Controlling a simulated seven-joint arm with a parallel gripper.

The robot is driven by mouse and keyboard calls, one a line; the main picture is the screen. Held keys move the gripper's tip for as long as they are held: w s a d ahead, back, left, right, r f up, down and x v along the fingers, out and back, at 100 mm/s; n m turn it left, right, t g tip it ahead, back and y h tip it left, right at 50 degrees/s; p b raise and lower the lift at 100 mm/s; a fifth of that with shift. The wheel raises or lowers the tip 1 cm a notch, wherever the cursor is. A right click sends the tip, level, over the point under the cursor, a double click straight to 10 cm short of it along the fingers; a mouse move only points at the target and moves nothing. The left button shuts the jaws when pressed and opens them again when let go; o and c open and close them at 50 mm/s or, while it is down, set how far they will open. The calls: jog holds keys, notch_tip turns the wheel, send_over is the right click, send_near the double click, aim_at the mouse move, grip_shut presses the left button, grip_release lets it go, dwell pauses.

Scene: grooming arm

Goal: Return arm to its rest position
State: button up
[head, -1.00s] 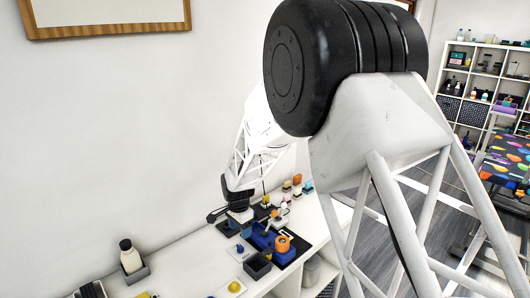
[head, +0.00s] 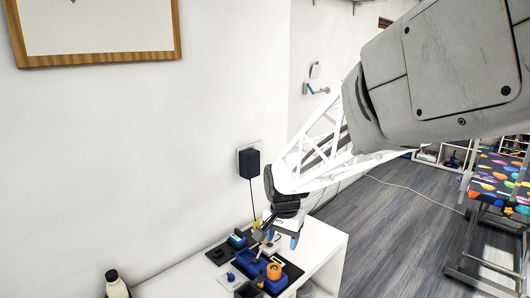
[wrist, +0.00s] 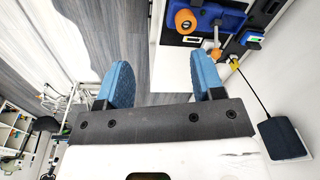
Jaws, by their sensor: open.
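My gripper (head: 283,238) hangs at the right end of the white bench, beyond the blue holder, in the head view. In the wrist view its two blue fingers (wrist: 163,78) stand wide apart with nothing between them. Grey floor shows past the fingertips, with the bench edge near the right finger. My white lattice arm stretches from the upper right down to the gripper.
The white bench (head: 322,243) carries a blue holder (head: 256,265), an orange roll (head: 274,271) and small items. A bottle (head: 116,287) stands at left. A black wall box (head: 249,162) has a hanging cord. A patterned table (head: 498,183) stands right; floor between is mostly clear.

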jog(key=s+d+r+n, duration=0.1)
jog(key=s+d, duration=0.3)
jog(key=s, duration=0.5)
jog(key=s+d+r+n+t, duration=0.1)
jog(key=s+d, duration=0.4)
jog(key=s, duration=0.5)
jog(key=s+d+r+n, duration=0.3)
jog(key=s+d+r, duration=0.1)
jog(key=s, duration=0.5)
jog(key=shift+s+d+r, duration=0.3)
jog(key=shift+d+r, duration=0.1)
jog(key=shift+d, duration=0.05)
